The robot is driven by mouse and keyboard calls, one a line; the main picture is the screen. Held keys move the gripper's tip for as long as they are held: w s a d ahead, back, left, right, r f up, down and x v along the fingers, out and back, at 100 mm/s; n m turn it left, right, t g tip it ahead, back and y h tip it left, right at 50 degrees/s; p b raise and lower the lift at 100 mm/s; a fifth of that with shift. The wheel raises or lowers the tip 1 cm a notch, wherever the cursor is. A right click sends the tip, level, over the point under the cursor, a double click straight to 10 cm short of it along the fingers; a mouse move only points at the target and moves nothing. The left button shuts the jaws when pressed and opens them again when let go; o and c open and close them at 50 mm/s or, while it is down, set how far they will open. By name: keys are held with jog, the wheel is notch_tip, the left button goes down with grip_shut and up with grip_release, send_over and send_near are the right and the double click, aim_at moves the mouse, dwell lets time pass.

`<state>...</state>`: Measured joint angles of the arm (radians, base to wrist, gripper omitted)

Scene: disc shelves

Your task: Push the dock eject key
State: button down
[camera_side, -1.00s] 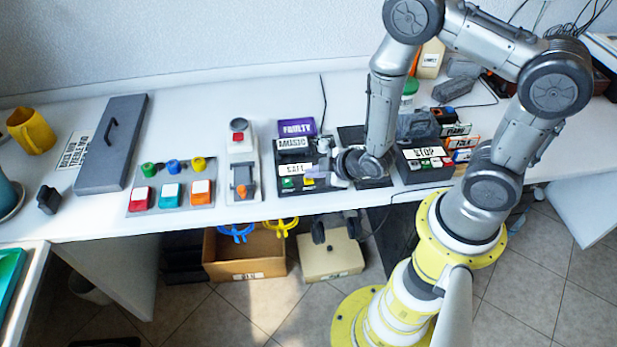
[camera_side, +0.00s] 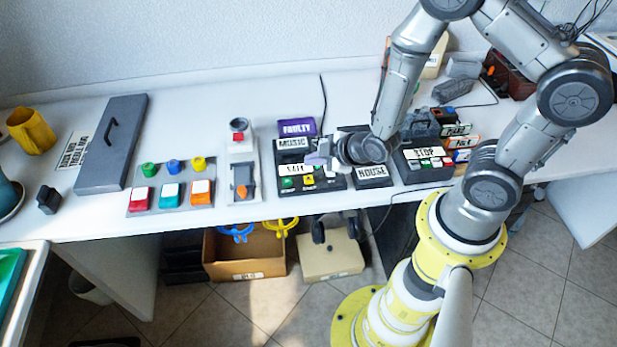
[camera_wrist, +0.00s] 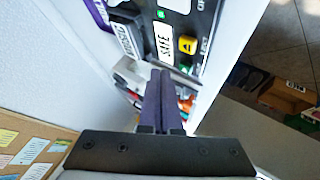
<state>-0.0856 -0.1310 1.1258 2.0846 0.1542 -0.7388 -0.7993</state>
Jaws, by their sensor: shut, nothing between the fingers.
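The black dock panel (camera_side: 334,184) stands on the table with a label that looks like SAFE. At its front edge are a green key (camera_side: 288,183) and a yellow key (camera_side: 309,181). The yellow key also shows in the wrist view (camera_wrist: 187,45); small lettering beside it looks like EJECT but is hard to read. My gripper (camera_side: 316,158) is shut and empty, its fingers above the panel behind these keys. In the wrist view its purple fingertips (camera_wrist: 160,73) are together, apart from the yellow key. The fingers partly cover the panel's labels in the side view.
A panel marked HOUSE (camera_side: 372,172) lies under my wrist, and a STOP box (camera_side: 425,160) stands right of it. A lever unit (camera_side: 242,170) and a grey plate of coloured buttons (camera_side: 171,195) stand left. The table between the units is narrow but clear.

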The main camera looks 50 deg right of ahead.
jog(key=shift+r, duration=0.9)
